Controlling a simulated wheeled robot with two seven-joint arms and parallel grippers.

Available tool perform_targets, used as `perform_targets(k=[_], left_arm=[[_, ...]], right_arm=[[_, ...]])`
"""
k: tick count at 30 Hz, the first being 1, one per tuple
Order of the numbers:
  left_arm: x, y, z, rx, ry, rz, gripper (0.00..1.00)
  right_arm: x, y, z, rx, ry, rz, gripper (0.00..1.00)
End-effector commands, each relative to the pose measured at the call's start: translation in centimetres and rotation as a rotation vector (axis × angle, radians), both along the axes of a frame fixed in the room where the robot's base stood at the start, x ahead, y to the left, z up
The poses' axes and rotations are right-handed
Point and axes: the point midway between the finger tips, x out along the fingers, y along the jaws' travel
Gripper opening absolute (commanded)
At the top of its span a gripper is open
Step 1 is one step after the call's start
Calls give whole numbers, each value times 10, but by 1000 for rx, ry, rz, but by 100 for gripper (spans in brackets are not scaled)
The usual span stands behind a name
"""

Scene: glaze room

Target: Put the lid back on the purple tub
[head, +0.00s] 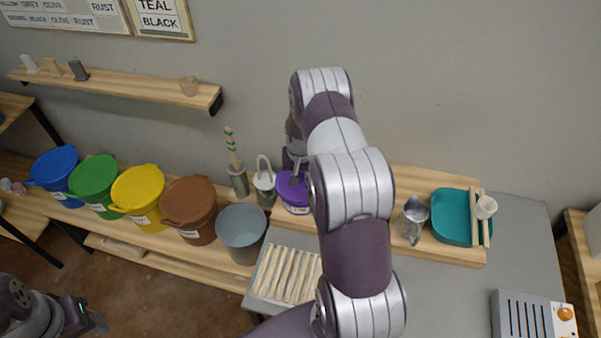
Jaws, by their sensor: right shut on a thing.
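The purple tub (296,209), with a white label, stands on the wooden board at the back of the grey table, partly hidden by my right arm. A purple lid (286,186) shows at its top, level as far as I can see; I cannot tell if it is fully seated. My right gripper (298,178) points down over the tub and is shut on the lid, its fingers partly hidden behind my arm. My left gripper (99,321) is low at the left edge, far from the tub; its jaws are unclear.
A metal pitcher (412,220) and a teal basin (452,217) are right. A ribbed rack (285,275) lies in front. Coloured buckets (139,196) line the left bench.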

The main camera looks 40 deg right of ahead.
Motion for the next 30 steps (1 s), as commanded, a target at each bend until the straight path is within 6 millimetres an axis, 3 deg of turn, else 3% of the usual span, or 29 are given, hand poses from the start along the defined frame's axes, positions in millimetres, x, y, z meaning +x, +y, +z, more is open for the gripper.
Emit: perform_targets(k=[27, 28, 30], left_arm=[[0, 0, -3, 0, 0, 0, 52], [0, 0, -3, 0, 0, 0, 52], [0, 0, -3, 0, 0, 0, 52]], right_arm=[[0, 0, -1, 0, 0, 0, 0], [0, 0, -1, 0, 0, 0, 33], [0, 0, -1, 0, 0, 0, 56]])
